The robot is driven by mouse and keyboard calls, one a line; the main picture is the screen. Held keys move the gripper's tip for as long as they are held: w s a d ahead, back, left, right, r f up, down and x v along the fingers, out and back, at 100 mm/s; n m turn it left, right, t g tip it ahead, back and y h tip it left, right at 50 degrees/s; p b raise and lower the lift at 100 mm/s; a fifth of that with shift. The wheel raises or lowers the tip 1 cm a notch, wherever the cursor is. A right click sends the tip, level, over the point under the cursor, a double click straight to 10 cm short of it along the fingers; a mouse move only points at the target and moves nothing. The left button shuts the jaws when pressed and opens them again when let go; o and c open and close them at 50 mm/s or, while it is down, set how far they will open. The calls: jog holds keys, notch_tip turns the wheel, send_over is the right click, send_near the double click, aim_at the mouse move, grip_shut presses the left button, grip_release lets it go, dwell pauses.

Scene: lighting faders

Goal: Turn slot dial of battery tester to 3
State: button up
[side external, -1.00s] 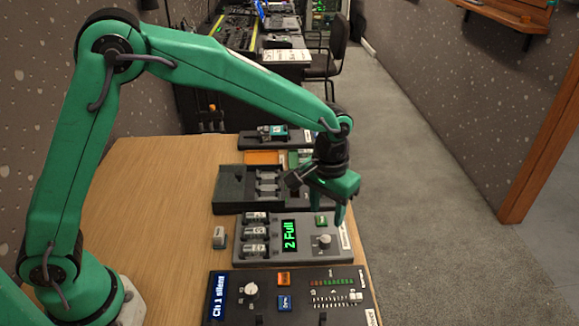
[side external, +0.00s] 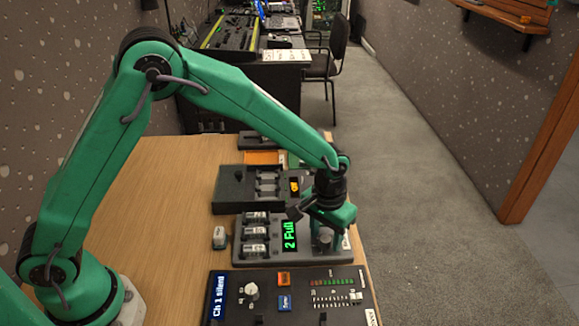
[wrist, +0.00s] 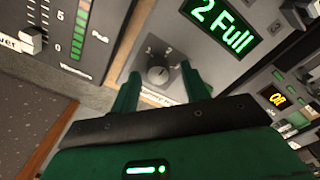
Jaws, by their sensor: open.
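The grey battery tester (side external: 300,258) lies on the table, with several battery slots at its left. Its green display (side external: 289,236) reads "2 Full", and the display also shows in the wrist view (wrist: 221,24). The round grey slot dial (wrist: 158,75) has small numbers around it, too small to read surely. My gripper (side external: 325,240) is low over the tester's right part, pointing down. In the wrist view my open gripper (wrist: 161,72) has one finger on each side of the dial, with nothing seen gripped. Whether the fingers touch the dial cannot be told.
A loose battery (side external: 219,238) stands on the table left of the tester. A dark fader panel (side external: 240,310), reading "Ch 1 silent", is in front. A dark charger-like box (side external: 233,187) with an orange display is behind. The table's left part is clear.

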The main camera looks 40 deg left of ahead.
jog(key=shift+c, duration=0.5)
jog(key=c, duration=0.9)
jog(key=shift+a+m, duration=0.1)
jog(key=shift+m, duration=0.4)
jog(key=m, duration=1.1)
jog(key=shift+g, duration=0.3)
jog(key=o, duration=1)
jog(key=shift+d, duration=0.2)
